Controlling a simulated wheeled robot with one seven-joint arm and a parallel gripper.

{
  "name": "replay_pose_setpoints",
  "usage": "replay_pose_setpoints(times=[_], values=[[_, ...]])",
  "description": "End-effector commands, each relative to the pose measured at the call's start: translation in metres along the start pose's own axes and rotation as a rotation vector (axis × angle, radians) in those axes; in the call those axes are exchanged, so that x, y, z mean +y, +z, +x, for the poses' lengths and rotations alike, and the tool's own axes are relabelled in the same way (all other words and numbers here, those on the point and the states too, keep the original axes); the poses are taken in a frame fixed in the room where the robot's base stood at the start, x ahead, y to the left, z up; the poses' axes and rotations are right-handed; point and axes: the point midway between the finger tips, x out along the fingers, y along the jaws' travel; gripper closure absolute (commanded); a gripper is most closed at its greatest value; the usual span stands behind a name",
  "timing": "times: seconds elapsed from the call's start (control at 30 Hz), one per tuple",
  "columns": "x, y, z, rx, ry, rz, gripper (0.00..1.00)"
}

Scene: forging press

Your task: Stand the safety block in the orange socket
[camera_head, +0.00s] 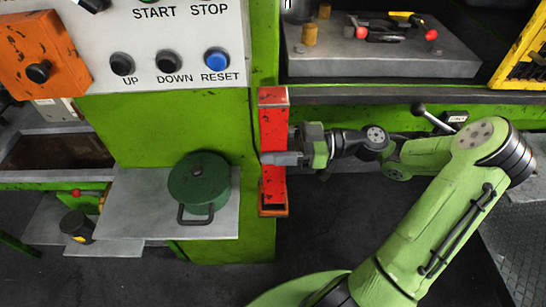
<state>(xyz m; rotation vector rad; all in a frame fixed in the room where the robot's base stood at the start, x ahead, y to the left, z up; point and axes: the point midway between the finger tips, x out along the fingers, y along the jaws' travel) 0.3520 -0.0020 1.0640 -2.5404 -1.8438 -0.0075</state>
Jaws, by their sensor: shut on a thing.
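The safety block (272,126) is a long red bar with worn patches and a grey top end. It is upright in front of the green press column, at the picture's middle. An orange socket-like holder (273,211) is at its lower end. I cannot tell whether the block is seated in it or just above it. My gripper (277,158) reaches in from the right and is shut on the block around mid-height. One grey finger crosses the block's front; the other finger is hidden.
A control panel (170,40) with buttons is at upper left. A green lidded pot (199,184) stands on a grey shelf (135,205) left of the block. A press bed (380,62) with tools and brass posts is at upper right. A black-knobbed lever (420,110) is near my arm.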

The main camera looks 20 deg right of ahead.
Motion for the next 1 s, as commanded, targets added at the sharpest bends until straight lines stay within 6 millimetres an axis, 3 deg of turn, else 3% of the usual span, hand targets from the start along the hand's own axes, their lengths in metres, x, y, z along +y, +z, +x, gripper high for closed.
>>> replay_pose_setpoints(times=[0.2, 0.47, 0.5, 0.63, 0.9, 1.0], values=[[0.000, 0.039, 0.001, 0.006, -0.003, -0.001, 1.00], [0.002, 0.042, 0.003, 0.003, -0.003, -0.002, 1.00], [0.003, 0.043, 0.002, -0.001, -0.001, 0.002, 0.34], [0.003, 0.043, 0.002, -0.001, -0.001, 0.001, 0.15], [0.003, 0.043, 0.001, 0.000, 0.000, 0.001, 0.15], [0.004, 0.042, -0.010, -0.001, 0.004, 0.002, 0.15]])
